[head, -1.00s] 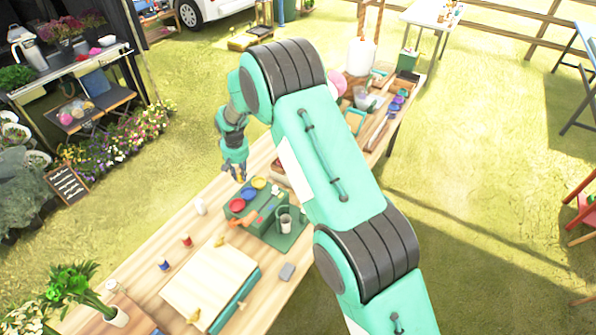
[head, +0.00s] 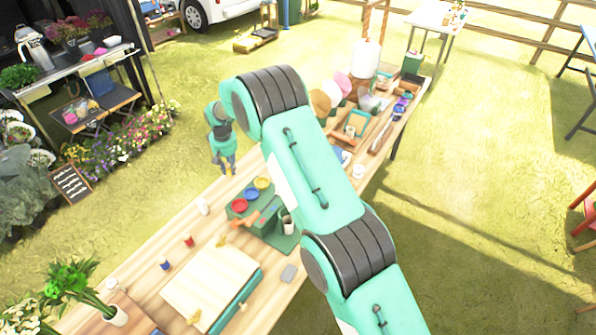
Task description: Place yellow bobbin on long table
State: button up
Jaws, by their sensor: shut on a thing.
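My gripper (head: 226,171) hangs pointing down, seen small in the head view, near the left edge of the long wooden table (head: 150,246). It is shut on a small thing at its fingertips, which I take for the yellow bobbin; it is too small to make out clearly. Its height above the table is hard to tell. A red bobbin (head: 189,241) and a blue bobbin (head: 165,264) stand on the table nearer to me.
Trays and tools fill the far end. Bare wood shows along the left side.

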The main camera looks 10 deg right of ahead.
aim_at(230, 174)
jog(key=shift+f, duration=3.15)
jog(key=shift+f, duration=1.9)
jog(key=o, duration=1)
jog(key=shift+f+b, duration=0.1)
jog(key=shift+b, duration=0.2)
jog(key=shift+s+d+r+p, duration=0.1)
jog(key=shift+s+r, duration=0.1)
jog(key=shift+r, duration=1.85)
jog(key=shift+s+d+r+p, duration=0.15)
jog(key=shift+s+r, duration=0.1)
jog(key=shift+r, duration=1.75)
jog(key=shift+s+d+r+p, duration=0.1)
jog(key=shift+s+r, duration=0.1)
jog(key=shift+r, duration=1.85)
